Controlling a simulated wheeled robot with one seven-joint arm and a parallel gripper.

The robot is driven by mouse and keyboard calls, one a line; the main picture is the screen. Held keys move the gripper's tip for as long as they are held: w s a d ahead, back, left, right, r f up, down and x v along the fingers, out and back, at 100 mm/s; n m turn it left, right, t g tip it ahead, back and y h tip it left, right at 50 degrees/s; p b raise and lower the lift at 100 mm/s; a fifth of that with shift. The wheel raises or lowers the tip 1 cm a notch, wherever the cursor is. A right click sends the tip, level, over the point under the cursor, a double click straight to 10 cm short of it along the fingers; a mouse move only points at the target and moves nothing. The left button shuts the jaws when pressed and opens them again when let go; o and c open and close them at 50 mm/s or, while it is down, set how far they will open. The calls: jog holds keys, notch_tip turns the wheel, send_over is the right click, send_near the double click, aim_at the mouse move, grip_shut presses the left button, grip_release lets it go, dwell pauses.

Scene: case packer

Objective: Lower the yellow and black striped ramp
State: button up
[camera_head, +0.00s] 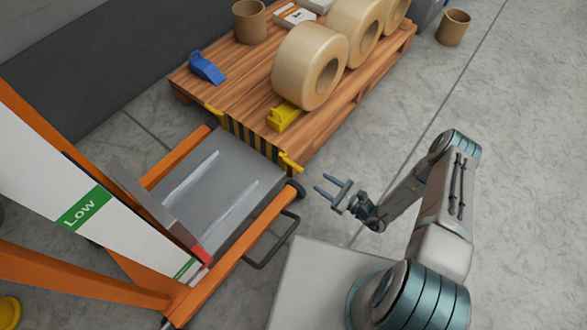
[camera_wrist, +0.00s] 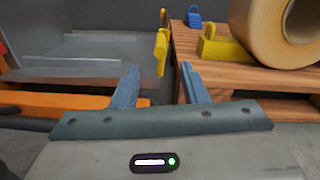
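The yellow and black striped ramp (camera_head: 250,139) stands raised, as it appears, at the edge of the grey platform (camera_head: 232,168) that faces the wooden pallet. It has a yellow piece at each end. The near yellow end (camera_head: 290,163) also shows in the wrist view as a yellow upright part (camera_wrist: 161,50); the stripes are not visible there. My gripper (camera_head: 322,184) is open and empty, a short way right of that near end and apart from it. In the wrist view my gripper's two blue fingers (camera_wrist: 159,74) are spread, with the yellow end beyond the gap between them.
The wooden pallet (camera_head: 222,65) carries large tape rolls (camera_head: 304,72), a cardboard tube (camera_head: 249,22), and blue (camera_head: 207,67) and yellow (camera_head: 284,116) tools. An orange frame with a "Low" panel (camera_head: 88,205) rises at left. A dark bar handle (camera_head: 272,247) juts out below the platform.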

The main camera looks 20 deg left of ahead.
jog(key=f, duration=0.1)
jog(key=b, duration=0.3)
send_near(284, 159)
jog(key=x, duration=0.2)
jog(key=f+x, duration=0.1)
jog(key=x, duration=0.2)
jog(key=shift+w, duration=0.2)
jog(key=shift+w+a+b, duration=0.2)
jog(key=shift+a+b, duration=0.1)
jog(key=shift+a, duration=0.25)
grip_shut()
